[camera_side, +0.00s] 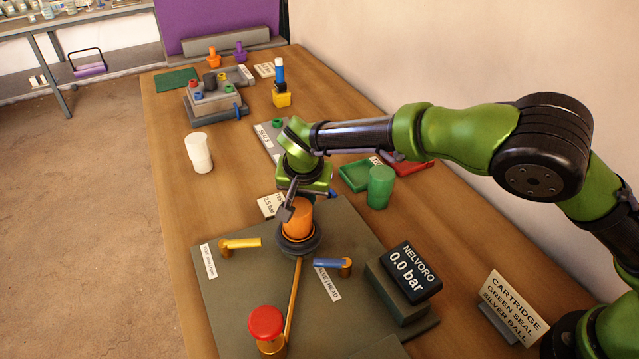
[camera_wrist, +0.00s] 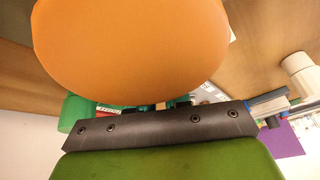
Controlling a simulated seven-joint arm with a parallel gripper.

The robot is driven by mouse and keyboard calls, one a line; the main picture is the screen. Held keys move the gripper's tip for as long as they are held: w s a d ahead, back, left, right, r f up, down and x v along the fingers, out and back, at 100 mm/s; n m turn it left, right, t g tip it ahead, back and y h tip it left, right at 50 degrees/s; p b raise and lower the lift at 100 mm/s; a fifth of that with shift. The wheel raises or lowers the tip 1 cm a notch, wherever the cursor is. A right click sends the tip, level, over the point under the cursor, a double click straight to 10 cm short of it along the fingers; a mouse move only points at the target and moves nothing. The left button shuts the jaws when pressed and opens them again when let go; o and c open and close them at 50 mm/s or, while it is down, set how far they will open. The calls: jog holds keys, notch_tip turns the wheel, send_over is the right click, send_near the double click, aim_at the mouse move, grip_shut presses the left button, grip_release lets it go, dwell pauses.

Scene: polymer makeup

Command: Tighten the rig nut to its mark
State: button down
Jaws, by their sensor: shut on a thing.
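The rig nut looks to be the orange round part (camera_side: 298,219), upright on a dark round collar (camera_side: 298,243) on the rig's grey-green plate (camera_side: 225,300). My gripper (camera_side: 291,203) is over it from behind, with a dark finger against its near left side; it is shut on the orange part. In the wrist view the orange part (camera_wrist: 130,45) fills the top, close above the dark gripper bar. I cannot make out the mark. The rig's gauge (camera_side: 411,271) reads NELVORO 0.0 bar.
A yellow lever (camera_side: 240,243) and a blue lever (camera_side: 332,264) flank the collar. A red knob (camera_side: 265,322) stands in front. A green cup (camera_side: 381,187) and a white cup (camera_side: 199,152) stand farther back. Bare table lies at left.

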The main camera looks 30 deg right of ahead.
jog(key=shift+s+d+m, duration=0.3)
jog(key=shift+d+m, duration=0.05)
jog(key=shift+m, duration=0.35)
jog(key=c, duration=1.1)
grip_release()
jog(key=v, duration=1.7)
jog(key=shift+w+a, duration=0.25)
